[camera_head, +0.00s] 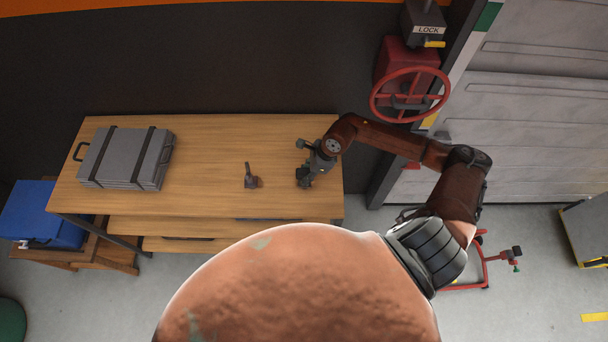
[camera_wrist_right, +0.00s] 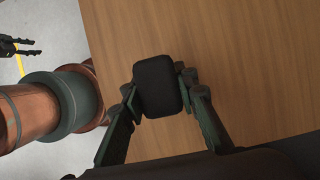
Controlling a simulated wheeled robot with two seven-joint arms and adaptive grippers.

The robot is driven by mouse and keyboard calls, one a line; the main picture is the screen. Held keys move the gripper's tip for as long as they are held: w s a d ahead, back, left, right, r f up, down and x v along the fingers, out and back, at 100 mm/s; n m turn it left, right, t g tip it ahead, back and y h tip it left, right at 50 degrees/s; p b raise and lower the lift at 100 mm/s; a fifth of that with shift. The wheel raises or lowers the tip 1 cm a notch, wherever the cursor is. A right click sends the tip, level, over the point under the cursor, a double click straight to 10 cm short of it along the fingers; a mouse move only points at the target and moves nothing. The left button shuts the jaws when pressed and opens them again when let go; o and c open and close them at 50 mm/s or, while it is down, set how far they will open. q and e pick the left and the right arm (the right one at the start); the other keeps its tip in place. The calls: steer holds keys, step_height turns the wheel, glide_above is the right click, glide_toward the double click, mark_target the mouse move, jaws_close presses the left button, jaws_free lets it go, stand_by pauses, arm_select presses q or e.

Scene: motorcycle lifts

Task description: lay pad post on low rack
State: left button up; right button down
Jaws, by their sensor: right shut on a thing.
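My right gripper (camera_head: 303,178) is over the right end of the wooden bench top. In the right wrist view its two fingers (camera_wrist_right: 157,97) are shut on a black rounded pad, the pad post (camera_wrist_right: 157,85). The pad's face is toward the camera; any stem is hidden behind it. In the head view the held pad cannot be told from the dark fingers. Low wooden shelf boards (camera_head: 185,244), perhaps the low rack, show under the bench's front edge. My left gripper (camera_wrist_right: 22,47) appears only in the wrist view, at upper left, its dark fingers apart and empty.
A small dark upright piece (camera_head: 251,178) stands on the bench (camera_head: 215,135) left of my right gripper. A grey case (camera_head: 125,155) lies at the left end. A blue box (camera_head: 42,215) stands beyond it. A red handwheel (camera_head: 410,96) is near my right arm.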

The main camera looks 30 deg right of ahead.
steer(key=shift+f, duration=0.15)
steer(key=c, duration=1.9)
jaws_free()
steer(key=shift+s, duration=0.1)
steer(key=o, duration=0.4)
arm_select(q)
steer(key=shift+s+f, duration=0.15)
steer(key=shift+s, duration=0.25)
arm_select(e)
steer(key=shift+d+r, duration=0.15)
steer(key=shift+r, duration=0.25)
arm_select(q)
steer(key=shift+w+f+b, duration=0.1)
steer(key=shift+f+b, duration=1.3)
steer(key=shift+b, duration=0.1)
arm_select(e)
steer(key=shift+v, duration=5.75)
